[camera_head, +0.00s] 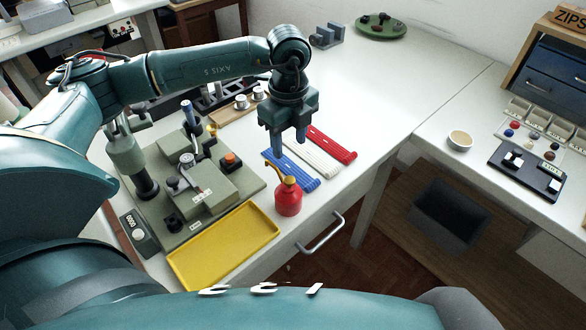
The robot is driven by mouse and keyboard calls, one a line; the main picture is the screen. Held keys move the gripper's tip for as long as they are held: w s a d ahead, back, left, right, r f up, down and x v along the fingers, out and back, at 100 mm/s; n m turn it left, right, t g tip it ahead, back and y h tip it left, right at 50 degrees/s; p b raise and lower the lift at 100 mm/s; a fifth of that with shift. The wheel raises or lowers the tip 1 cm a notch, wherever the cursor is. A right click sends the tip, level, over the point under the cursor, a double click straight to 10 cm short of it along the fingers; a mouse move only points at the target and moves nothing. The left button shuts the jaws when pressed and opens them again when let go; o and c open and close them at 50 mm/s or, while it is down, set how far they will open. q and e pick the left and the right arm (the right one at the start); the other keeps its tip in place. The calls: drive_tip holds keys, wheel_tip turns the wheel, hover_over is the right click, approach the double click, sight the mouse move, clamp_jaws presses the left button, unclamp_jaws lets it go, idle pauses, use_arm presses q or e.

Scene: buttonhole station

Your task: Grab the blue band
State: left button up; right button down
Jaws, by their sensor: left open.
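The blue band (304,180) lies flat on the white table, nearest of three bands side by side. A white band (318,162) and a red band (334,147) lie beyond it. My left gripper (289,146) points down with its fingers apart and empty, over the far left end of the bands. In this view the fingertips appear close to the blue band's far end; I cannot tell the height. A red oil can (288,202) with a yellow top stands in front and hides part of the blue band's near edge. My right gripper is not in view.
A green machine (206,190) stands left of the bands, with a yellow tray (222,247) in front. Spools on a board (240,104) lie behind. The table right of the bands is clear. A side table holds a small bowl (460,140).

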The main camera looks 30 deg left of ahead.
sight(289, 167)
use_arm(q)
drive_tip(key=shift+s+d+f, duration=0.1)
drive_tip(key=shift+f, duration=1.3)
drive_tip(key=shift+s+f, duration=0.1)
drive_tip(key=shift+f, duration=1.25)
drive_tip(key=shift+c, duration=0.4)
drive_tip(key=c, duration=0.7)
drive_tip(key=shift+o, duration=0.2)
drive_tip(key=shift+r, duration=0.1)
